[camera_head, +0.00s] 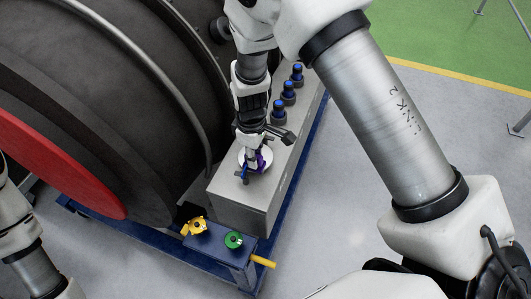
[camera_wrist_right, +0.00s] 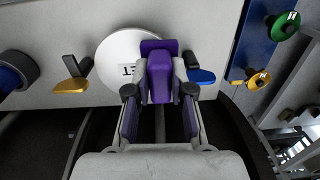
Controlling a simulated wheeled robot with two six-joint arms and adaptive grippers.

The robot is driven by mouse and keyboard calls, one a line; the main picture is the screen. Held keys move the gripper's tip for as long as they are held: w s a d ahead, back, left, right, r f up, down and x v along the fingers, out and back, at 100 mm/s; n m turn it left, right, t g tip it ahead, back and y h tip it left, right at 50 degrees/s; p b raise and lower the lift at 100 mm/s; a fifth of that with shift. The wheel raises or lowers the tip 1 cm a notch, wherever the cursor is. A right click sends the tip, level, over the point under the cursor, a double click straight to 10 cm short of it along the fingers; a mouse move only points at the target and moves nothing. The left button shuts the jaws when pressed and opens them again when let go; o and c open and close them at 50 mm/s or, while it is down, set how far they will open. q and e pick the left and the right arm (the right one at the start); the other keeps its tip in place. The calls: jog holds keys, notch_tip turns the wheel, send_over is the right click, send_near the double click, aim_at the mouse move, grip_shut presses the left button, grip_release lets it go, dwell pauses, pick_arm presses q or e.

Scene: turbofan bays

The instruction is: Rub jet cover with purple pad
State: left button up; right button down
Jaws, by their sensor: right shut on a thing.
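The jet cover is a white round disc (camera_wrist_right: 118,48) with a partly hidden label ending in "ET". It lies on top of the grey box, and its rim shows in the head view (camera_head: 242,154). My right gripper (camera_wrist_right: 160,78) is shut on the purple pad (camera_wrist_right: 158,62), which overlaps the right part of the disc in the wrist view. In the head view the right gripper (camera_head: 256,160) points down at the disc and hides much of it. I cannot tell whether the pad touches the disc. My left gripper is out of view.
The grey box (camera_head: 238,207) carries several blue-topped knobs (camera_head: 288,92) behind the disc. A yellow lever (camera_wrist_right: 70,86) and a blue lever (camera_wrist_right: 201,76) flank the disc. Yellow (camera_head: 194,226) and green (camera_head: 233,240) knobs sit on the blue frame. The dark engine (camera_head: 120,110) stands left.

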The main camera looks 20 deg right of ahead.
jog(key=shift+w+r+t, duration=0.4)
jog(key=shift+w+r, duration=0.25)
jog(key=shift+w, duration=0.15)
jog(key=shift+s+f+p, duration=0.1)
jog(key=shift+s+p, duration=0.05)
jog(key=shift+p, duration=0.2)
jog(key=shift+s, duration=0.3)
jog(key=shift+s+d+r+p, duration=0.15)
jog(key=shift+s+r+p, duration=0.1)
jog(key=shift+s+p, duration=0.25)
jog(key=shift+s+d+f, duration=0.1)
jog(key=shift+s, duration=0.15)
jog(key=shift+d+f, duration=0.15)
jog(key=shift+s+d, duration=0.2)
jog(key=shift+d, duration=0.15)
pick_arm(q)
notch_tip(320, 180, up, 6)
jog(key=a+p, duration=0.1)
jog(key=p, duration=0.4)
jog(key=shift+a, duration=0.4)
pick_arm(e)
notch_tip(320, 180, up, 6)
jog(key=shift+s+f, duration=0.1)
jog(key=shift+s, duration=0.05)
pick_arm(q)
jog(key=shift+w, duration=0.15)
